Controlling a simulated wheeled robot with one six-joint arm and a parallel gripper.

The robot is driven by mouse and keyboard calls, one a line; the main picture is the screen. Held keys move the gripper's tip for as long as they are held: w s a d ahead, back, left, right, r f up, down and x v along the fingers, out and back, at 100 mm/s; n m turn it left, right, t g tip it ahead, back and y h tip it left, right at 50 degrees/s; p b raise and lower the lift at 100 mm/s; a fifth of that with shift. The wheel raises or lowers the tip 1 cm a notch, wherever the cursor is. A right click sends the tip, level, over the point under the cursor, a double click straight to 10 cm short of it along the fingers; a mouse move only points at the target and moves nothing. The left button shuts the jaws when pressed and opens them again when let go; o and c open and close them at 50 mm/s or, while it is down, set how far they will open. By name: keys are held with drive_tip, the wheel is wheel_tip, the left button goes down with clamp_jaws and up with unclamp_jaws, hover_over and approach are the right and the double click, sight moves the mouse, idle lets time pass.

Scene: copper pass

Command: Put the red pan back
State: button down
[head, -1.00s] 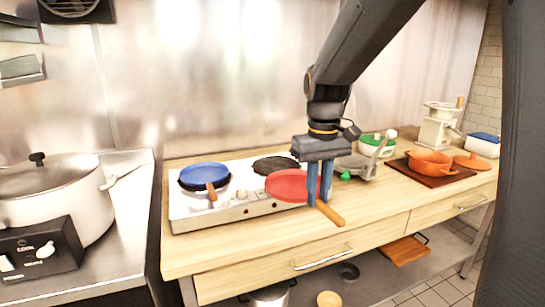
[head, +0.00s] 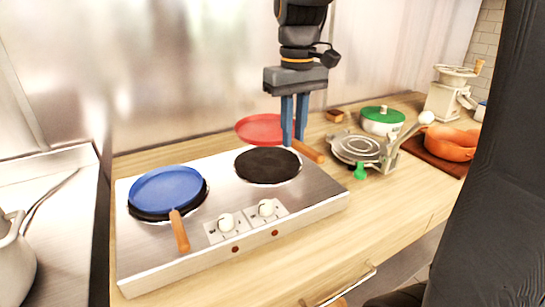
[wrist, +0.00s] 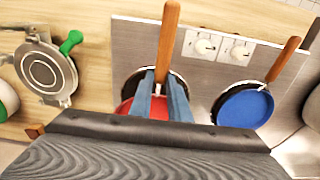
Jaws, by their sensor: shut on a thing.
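The red pan (head: 257,128) is held up near the back of the two-burner hot plate (head: 137,272), above and behind its bare right burner (head: 267,165) in the head view. My gripper (head: 294,144) is shut on the pan near where its wooden handle (head: 313,154) begins. In the wrist view the red pan (wrist: 155,109) shows partly between my blue fingers (wrist: 160,90), with its handle (wrist: 168,40) pointing up the picture. Part of its bowl is hidden by my gripper. A blue pan (head: 167,187) sits on the left burner.
A round grey press (head: 357,148) with a green knob (head: 360,172) stands right of the hot plate. Behind it are a green-lidded pot (head: 382,120) and a small wooden block (head: 335,115). An orange pot (head: 450,142) and a grinder (head: 446,95) stand farther right.

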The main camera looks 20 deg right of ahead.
wheel_tip(320, 180, down, 9)
drive_tip(key=shift+a+p, duration=0.1)
drive_tip(key=shift+p, duration=0.6)
drive_tip(key=shift+s+f, duration=0.1)
drive_tip(key=shift+f, duration=0.1)
drive_tip(key=c, duration=1.7)
unclamp_jaws()
drive_tip(key=shift+o, duration=0.2)
drive_tip(key=shift+r, duration=0.1)
wheel_tip(320, 180, up, 12)
drive_tip(key=shift+s+r+b, duration=0.1)
drive_tip(key=shift+b, duration=0.95)
